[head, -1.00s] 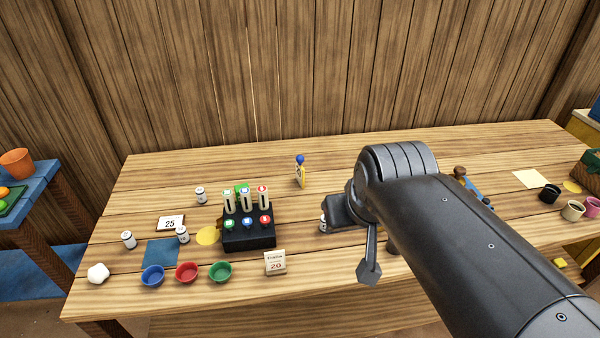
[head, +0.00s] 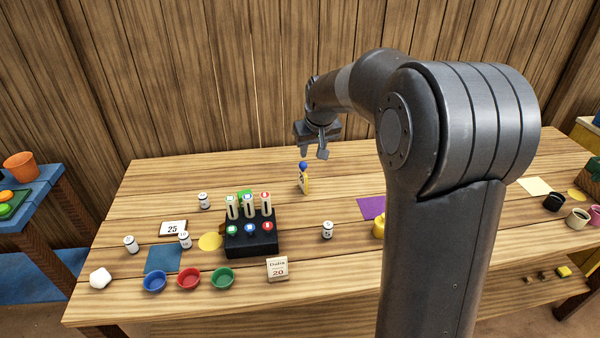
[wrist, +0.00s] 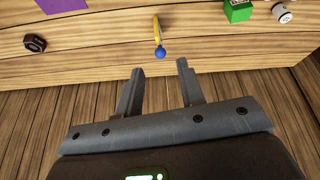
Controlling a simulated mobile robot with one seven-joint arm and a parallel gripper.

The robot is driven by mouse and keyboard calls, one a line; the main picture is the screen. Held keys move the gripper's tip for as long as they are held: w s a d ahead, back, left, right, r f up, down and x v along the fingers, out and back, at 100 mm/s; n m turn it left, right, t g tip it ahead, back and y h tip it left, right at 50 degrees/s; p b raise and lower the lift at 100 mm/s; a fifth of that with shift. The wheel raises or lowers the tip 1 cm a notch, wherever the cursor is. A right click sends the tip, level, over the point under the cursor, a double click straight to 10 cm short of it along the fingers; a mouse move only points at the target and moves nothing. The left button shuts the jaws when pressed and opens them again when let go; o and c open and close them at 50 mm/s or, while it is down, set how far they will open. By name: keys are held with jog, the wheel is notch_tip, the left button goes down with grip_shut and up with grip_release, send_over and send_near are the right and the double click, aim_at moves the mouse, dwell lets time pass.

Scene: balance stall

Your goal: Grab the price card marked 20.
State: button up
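The price card marked 20 (head: 278,269) stands near the front edge of the table in the head view, with small writing above the number. It does not show in the wrist view. My gripper (head: 318,149) is raised over the back of the table, far behind the card and just above a yellow piece with a blue ball on top (head: 304,180). In the wrist view my gripper (wrist: 158,78) has its two fingers apart with nothing between them. The yellow piece (wrist: 157,32) lies beyond the fingertips there.
Another card marked 25 (head: 173,228) lies at the left. A black rack (head: 250,245) and a green bowl (head: 222,278) stand left of card 20. A small white jar (head: 327,230) stands behind it to the right. My arm covers the table's right middle.

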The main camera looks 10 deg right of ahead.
send_near(304, 173)
jog(key=shift+y, duration=0.3)
jog(key=x, duration=0.2)
jog(key=w+x, duration=0.1)
jog(key=x, duration=0.2)
jog(key=shift+w+d, duration=0.2)
jog(key=shift+d, duration=0.05)
jog(key=shift+s+f+x, duration=0.1)
jog(key=shift+s+x, duration=0.05)
jog(key=shift+x, duration=0.9)
jog(key=shift+s+f+x, duration=0.1)
jog(key=shift+s+x, duration=0.1)
jog(key=shift+x, duration=0.85)
jog(key=shift+s+x, duration=0.15)
jog(key=shift+x, duration=0.9)
grip_shut()
